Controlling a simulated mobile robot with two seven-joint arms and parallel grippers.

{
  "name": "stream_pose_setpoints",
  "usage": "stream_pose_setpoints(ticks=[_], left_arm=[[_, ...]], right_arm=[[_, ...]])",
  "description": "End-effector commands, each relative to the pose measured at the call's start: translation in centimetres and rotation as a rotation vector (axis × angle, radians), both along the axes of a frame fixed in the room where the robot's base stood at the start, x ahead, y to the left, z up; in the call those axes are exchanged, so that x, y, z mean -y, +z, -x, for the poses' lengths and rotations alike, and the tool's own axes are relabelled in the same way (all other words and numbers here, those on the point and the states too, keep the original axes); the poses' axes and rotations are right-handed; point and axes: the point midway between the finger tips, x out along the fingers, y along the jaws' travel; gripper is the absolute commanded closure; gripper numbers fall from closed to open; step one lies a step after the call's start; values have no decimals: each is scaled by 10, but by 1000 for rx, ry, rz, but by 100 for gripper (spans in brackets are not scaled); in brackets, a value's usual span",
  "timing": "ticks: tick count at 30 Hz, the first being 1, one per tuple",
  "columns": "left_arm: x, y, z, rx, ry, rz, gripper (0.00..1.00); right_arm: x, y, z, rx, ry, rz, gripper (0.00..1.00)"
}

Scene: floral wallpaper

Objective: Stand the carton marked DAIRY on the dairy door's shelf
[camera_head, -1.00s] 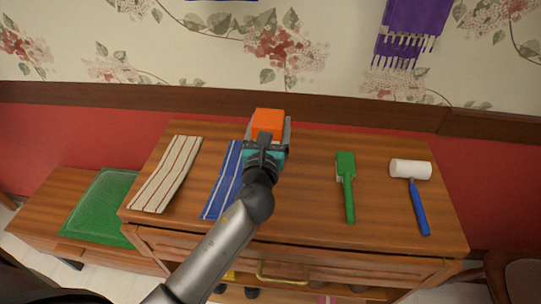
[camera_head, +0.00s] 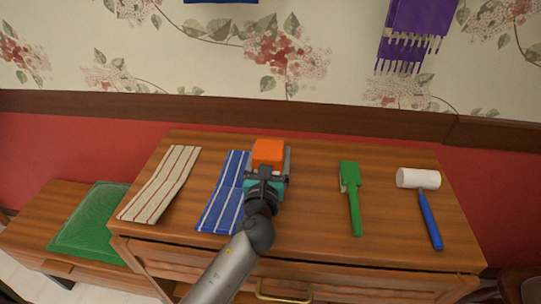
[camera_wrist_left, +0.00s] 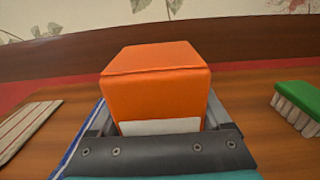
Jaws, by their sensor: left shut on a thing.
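An orange box-shaped carton (camera_head: 268,152) is in the jaws of my left gripper (camera_head: 267,172). In the left wrist view the carton (camera_wrist_left: 158,78) sits between the two grey fingers, with a white patch low on its near face. No lettering is readable. It appears over the dresser top beside the blue striped cloth; I cannot tell whether it touches the wood. The carton's lower part is hidden by the gripper. No door shelf shows, and my right gripper is out of view.
The dresser top (camera_head: 315,205) holds a cream striped cloth (camera_head: 160,185), a blue striped cloth (camera_head: 222,200), a green brush (camera_head: 351,190) and a white-headed mallet (camera_head: 418,179). A lower bench with a green cushion (camera_head: 92,222) stands left. Bare wood lies right of the carton.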

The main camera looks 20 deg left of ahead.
Motion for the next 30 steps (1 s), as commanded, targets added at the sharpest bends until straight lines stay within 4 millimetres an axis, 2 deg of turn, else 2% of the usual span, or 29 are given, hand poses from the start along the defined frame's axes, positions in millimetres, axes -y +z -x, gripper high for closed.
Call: stream_pose_setpoints(ticks=[4, 5, 9, 21, 30], left_arm=[[0, -2, 0, 3, -1, -2, 96], [0, -3, 0, 1, 0, -1, 17], [0, -2, 0, 0, 0, -1, 1], [1, 1, 2, 0, -1, 0, 0], [14, 0, 49, -3, -1, 1, 0]], right_arm=[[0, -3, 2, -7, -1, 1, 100], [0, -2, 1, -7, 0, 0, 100], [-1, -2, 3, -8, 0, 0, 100], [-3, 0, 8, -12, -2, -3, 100], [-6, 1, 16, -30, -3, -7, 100]])
